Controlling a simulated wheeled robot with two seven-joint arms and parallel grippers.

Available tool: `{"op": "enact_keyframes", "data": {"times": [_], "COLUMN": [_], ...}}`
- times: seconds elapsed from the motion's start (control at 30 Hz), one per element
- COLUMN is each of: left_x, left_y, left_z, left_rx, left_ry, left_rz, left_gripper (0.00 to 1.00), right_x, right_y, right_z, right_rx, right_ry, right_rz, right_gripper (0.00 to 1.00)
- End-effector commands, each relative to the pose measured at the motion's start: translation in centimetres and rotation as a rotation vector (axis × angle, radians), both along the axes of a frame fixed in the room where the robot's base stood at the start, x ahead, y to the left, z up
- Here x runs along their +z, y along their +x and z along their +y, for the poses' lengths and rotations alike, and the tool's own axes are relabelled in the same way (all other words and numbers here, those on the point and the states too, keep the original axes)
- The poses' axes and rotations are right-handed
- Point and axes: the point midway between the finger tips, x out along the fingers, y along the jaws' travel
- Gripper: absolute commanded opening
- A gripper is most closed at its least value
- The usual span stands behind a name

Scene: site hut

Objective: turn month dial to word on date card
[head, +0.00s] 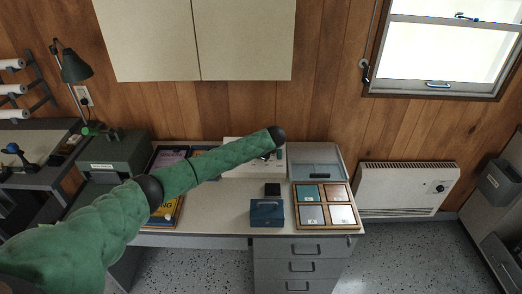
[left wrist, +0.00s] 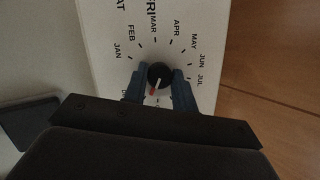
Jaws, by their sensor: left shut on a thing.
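The month dial (left wrist: 160,74) is a black knob on a white panel (left wrist: 112,22), with a white pointer that has a red end. The red end points down and slightly left in the left wrist view, towards labels hidden by my fingers. JAN, FEB, MAR, APR, MAY, JUN and JUL are readable around it. My left gripper (left wrist: 160,90) is shut on the knob, one finger on each side. In the head view my left arm covers part of the white panel (head: 237,171) at the back of the desk. I cannot make out a date card. My right gripper is out of view.
The desk (head: 222,213) holds a blue box (head: 267,213), a small black block (head: 272,189), a wooden tray of coloured tiles (head: 326,206) and a clear-topped case (head: 315,161). A green box (head: 115,154) stands at left. A white heater (head: 406,189) is on the wall at right.

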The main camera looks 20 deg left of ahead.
Motion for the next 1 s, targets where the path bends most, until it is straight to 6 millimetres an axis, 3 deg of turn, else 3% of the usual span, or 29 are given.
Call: {"op": "enact_keyframes", "data": {"times": [0.33, 0.83, 0.87, 0.97, 1.0], "left_x": [0.0, -0.1, -0.1, -0.1, -0.1], "left_y": [-0.1, -0.1, -0.1, -0.1, -0.1], "left_z": [-0.1, -0.1, -0.1, -0.1, -0.1], "left_rx": [-0.111, -0.126, -0.126, -0.126, -0.126], "left_ry": [0.056, 0.064, 0.064, 0.064, 0.064], "left_rz": [0.017, 0.019, 0.019, 0.019, 0.019], "left_gripper": [0.04, 0.04, 0.29, 0.48, 0.49], "right_x": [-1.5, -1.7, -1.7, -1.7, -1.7], "right_y": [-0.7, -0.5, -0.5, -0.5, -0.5], "right_z": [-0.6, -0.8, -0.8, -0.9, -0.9], "right_rx": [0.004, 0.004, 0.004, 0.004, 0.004], "right_ry": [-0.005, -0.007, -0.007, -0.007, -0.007], "right_rz": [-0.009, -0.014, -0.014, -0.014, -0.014], "right_gripper": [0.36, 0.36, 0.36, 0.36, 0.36]}}
